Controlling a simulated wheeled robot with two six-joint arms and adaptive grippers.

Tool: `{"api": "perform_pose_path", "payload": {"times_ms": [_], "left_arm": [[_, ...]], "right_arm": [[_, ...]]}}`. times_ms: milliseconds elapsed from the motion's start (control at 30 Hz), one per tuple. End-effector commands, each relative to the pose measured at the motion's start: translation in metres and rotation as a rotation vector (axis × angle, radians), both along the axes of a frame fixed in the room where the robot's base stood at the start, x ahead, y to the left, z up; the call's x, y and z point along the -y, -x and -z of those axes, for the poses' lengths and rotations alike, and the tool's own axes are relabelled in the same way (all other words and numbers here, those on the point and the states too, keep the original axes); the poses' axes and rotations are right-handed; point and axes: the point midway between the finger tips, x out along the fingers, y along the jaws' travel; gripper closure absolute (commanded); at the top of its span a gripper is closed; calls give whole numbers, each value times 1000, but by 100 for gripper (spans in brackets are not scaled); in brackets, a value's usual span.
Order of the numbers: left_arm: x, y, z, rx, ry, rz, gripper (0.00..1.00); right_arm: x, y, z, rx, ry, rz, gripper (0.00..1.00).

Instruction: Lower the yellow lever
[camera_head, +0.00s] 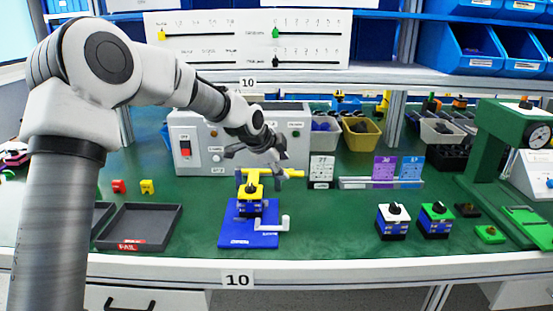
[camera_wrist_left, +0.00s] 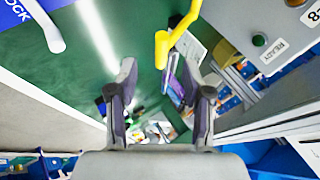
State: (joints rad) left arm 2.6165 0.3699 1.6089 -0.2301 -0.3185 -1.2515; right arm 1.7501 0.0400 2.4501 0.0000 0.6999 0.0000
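The yellow lever (camera_head: 262,173) shows in the head view as a bar across the top of a fixture, just below my left gripper. In the left wrist view the lever (camera_wrist_left: 176,38) is a bent yellow rod whose end comes near the opening between my fingers. My left gripper (camera_head: 262,160) is open, with its fingers spread in the wrist view (camera_wrist_left: 160,76) and nothing held between them. My right gripper is not in view.
A white handle (camera_head: 285,223) rises from the base plate's right side. A grey control box (camera_head: 190,156) stands behind. A grey tray (camera_head: 152,224) is left. Two switches (camera_head: 393,222) and a green press (camera_head: 500,150) are right.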

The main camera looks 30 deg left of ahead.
Motion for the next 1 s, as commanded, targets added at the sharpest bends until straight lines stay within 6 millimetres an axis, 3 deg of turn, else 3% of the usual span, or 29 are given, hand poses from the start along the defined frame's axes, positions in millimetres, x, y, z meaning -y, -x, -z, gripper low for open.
{"api": "perform_pose_path", "payload": {"times_ms": [100, 233, 767, 867, 1000], "left_arm": [[-2, 17, -22, 4, 2, 0, 50], [-2, 28, -34, 1, 0, 0, 50], [-3, 31, -37, 1, 0, -1, 50], [-3, 31, -46, 1, 0, -1, 50], [-3, 31, -76, 1, 0, -1, 50]], "right_arm": [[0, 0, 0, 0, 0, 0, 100], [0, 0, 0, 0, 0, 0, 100], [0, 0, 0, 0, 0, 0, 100], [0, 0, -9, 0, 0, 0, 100], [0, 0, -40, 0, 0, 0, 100]]}}
